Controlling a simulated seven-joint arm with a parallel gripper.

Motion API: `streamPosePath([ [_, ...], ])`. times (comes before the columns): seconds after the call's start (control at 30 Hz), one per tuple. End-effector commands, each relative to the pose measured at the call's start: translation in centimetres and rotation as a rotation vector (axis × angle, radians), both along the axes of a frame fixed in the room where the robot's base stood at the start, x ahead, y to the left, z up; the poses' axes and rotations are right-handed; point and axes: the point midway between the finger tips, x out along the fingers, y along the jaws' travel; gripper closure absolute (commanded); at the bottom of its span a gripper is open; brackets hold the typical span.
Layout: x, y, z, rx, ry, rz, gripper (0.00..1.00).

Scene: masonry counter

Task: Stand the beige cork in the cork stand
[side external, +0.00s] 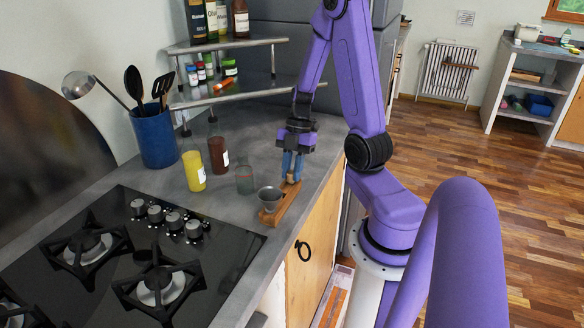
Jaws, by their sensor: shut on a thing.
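The cork stand is a low, narrow wooden block (283,208) near the counter's right edge. A small grey metal cup (269,195) sits at its near end. My gripper (291,176) points down over the stand's far end, with its blue fingers close together. It is shut on the beige cork (291,180), of which only a small part shows at the fingertips. The fingers hide most of the cork. I cannot tell from this view whether the cork touches the stand.
A small clear glass jar (244,180), a brown-red bottle (218,157) and a yellow bottle (194,172) stand left of the stand. A black gas hob (215,255) lies in front. A blue utensil pot (155,138) and a two-tier shelf (245,87) are behind. The counter edge is close on the right.

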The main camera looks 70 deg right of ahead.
Motion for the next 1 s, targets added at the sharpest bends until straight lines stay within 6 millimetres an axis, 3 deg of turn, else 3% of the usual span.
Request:
streamPosePath([
  [0.1, 0.0, 0.0, -0.2, 0.001, 0.001, 0.0, 1.0],
  [0.13, 0.0, 0.0, -0.3, 0.0, 0.001, 0.0, 0.74],
  [0.2, 0.0, 0.0, -0.2, 0.0, 0.001, 0.0, 0.51],
  [0.23, 0.0, 0.0, -0.2, 0.0, 0.001, 0.0, 0.47],
  [0.67, 0.1, -0.4, 0.6, -0.001, -0.004, 0.002, 0.47],
  [1.0, 0.1, -2.7, 6.5, -0.005, -0.006, -0.001, 0.47],
])
